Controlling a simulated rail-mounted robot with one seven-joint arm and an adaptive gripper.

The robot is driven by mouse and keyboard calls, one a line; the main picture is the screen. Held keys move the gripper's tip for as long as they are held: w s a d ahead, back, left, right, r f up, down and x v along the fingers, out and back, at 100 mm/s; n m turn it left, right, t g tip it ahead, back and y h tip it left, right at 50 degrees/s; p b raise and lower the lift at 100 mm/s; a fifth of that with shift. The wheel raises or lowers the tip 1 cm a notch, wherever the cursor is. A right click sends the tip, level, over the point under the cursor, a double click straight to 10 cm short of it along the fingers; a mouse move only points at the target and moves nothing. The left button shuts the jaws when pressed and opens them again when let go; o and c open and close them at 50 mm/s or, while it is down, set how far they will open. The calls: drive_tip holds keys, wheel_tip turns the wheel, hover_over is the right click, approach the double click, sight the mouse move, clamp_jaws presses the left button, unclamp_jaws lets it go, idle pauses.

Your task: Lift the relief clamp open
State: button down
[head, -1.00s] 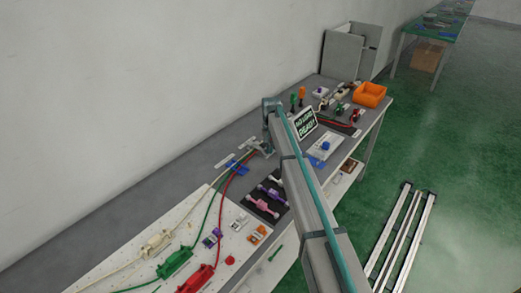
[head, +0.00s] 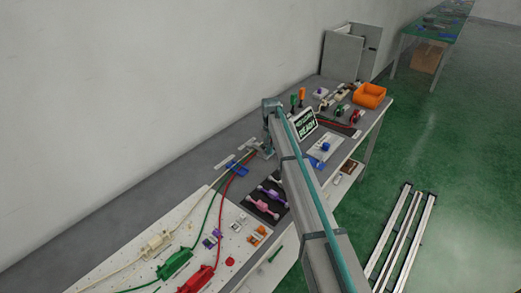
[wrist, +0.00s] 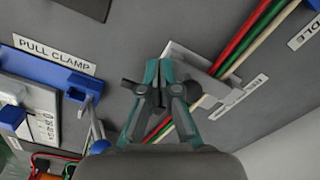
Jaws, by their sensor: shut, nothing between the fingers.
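The relief clamp's pale plate (wrist: 205,62) lies on the grey bench in the wrist view, with red, green and cream cables running across it. Its label (wrist: 240,98) is partly readable. My gripper (wrist: 159,68) has its teal fingers together, with nothing held between them. The fingertips are over the near end of the plate, and a dark rounded part (wrist: 131,85) shows just left of them. My fingers hide much of the clamp's lever, and I cannot tell whether they touch it. In the head view my gripper (head: 264,150) is at the cables' far end, where the clamp is mostly hidden.
In the wrist view, a blue fixture (wrist: 80,92) labelled PULL CLAMP stands left of my gripper. Black pads with pink and purple handles (head: 263,202) lie nearer in the head view. An orange bin (head: 370,95) stands at the bench's far end.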

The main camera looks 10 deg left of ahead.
drive_tip(key=shift+w+a, duration=0.25)
drive_tip(key=shift+a, duration=0.1)
idle(0.9)
